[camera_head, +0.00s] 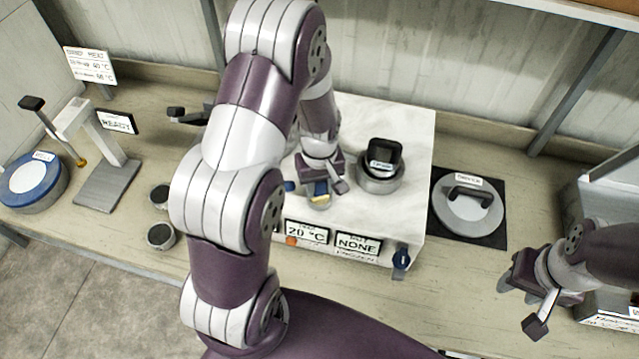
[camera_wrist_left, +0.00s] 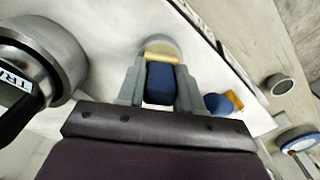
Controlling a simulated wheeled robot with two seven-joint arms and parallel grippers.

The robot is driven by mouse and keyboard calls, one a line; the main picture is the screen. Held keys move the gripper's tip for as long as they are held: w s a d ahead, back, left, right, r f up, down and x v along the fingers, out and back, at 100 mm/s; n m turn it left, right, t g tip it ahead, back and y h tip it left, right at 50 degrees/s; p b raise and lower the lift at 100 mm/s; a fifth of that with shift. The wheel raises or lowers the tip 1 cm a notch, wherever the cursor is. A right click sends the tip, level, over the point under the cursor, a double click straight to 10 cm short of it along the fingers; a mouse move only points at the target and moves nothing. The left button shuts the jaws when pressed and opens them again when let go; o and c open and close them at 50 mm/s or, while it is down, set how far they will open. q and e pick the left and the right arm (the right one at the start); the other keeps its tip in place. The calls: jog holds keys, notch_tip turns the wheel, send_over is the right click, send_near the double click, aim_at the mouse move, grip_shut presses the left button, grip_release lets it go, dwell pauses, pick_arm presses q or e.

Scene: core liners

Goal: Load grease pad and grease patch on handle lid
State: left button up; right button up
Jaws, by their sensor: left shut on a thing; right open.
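My left gripper (camera_head: 320,187) is over the white bench-top unit (camera_head: 412,125), shut on a small blue block with a pale yellow end (camera_head: 321,189). In the left wrist view the blue block (camera_wrist_left: 160,82) sits between the fingers; its yellow end is over a small round grey metal piece (camera_wrist_left: 165,45). I cannot tell whether they touch. A round grey lid with a dark handle (camera_head: 468,207) lies on a black mat at the right. My right gripper (camera_head: 517,297) is open and empty at the lower right. I cannot tell which piece is the grease pad or patch.
A metal pot with a black-handled top (camera_head: 380,168) stands right of my left gripper. A blue-and-orange piece (camera_wrist_left: 224,102) is near the unit's edge. Two small cups (camera_head: 160,236), a grey stand (camera_head: 108,180) and a blue-rimmed disc (camera_head: 32,180) are at the left.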

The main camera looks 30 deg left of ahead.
pick_arm(q)
jog(key=shift+s, duration=0.1)
notch_tip(320, 180, up, 7)
jog(key=p, duration=0.6)
dwell(0.5)
jog(key=shift+f, duration=0.1)
